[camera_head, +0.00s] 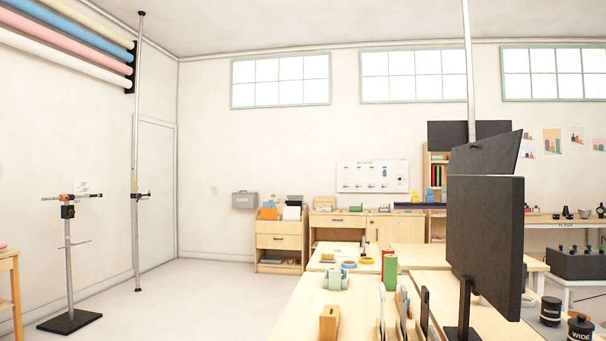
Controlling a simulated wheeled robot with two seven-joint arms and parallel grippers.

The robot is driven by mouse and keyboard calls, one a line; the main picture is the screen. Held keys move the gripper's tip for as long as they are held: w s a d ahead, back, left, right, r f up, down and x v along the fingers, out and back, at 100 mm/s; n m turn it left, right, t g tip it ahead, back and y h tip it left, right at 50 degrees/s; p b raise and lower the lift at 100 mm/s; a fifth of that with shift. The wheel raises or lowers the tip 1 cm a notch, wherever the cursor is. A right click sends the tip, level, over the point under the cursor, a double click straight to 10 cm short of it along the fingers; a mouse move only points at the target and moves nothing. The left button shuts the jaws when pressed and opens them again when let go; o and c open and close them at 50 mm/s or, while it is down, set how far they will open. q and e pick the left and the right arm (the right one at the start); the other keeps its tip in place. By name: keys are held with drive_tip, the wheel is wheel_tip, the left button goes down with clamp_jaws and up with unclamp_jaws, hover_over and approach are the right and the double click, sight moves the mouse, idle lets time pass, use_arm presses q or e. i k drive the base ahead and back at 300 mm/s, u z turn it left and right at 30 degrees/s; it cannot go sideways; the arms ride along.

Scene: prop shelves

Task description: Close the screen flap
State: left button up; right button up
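A black screen panel (485,235) stands upright on a dark post and foot (464,300) at the right of the wooden table. A smaller black flap (487,154) rises above its top edge and is tilted, with its top edge slanting in the picture. The flap stands open, not folded flat against the panel. Another dark panel (445,134) shows behind the flap; I cannot tell whether it is joined to the screen. Neither of my grippers is in view.
The wooden table (310,300) holds a green cylinder (390,272), a pale green object (335,279), a wooden block (329,322) and upright dividers (403,312) left of the screen. Black jars (550,311) stand at right. A metal pole (469,70) rises behind the flap. Floor at left is mostly clear.

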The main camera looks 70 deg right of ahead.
sight(497, 154)
drive_tip(key=z, duration=3.3)
drive_tip(key=i, duration=0.5)
drive_tip(key=k, duration=0.5)
drive_tip(key=z, duration=3.25)
drive_tip(key=k, duration=1.2)
drive_tip(key=u, duration=0.25)
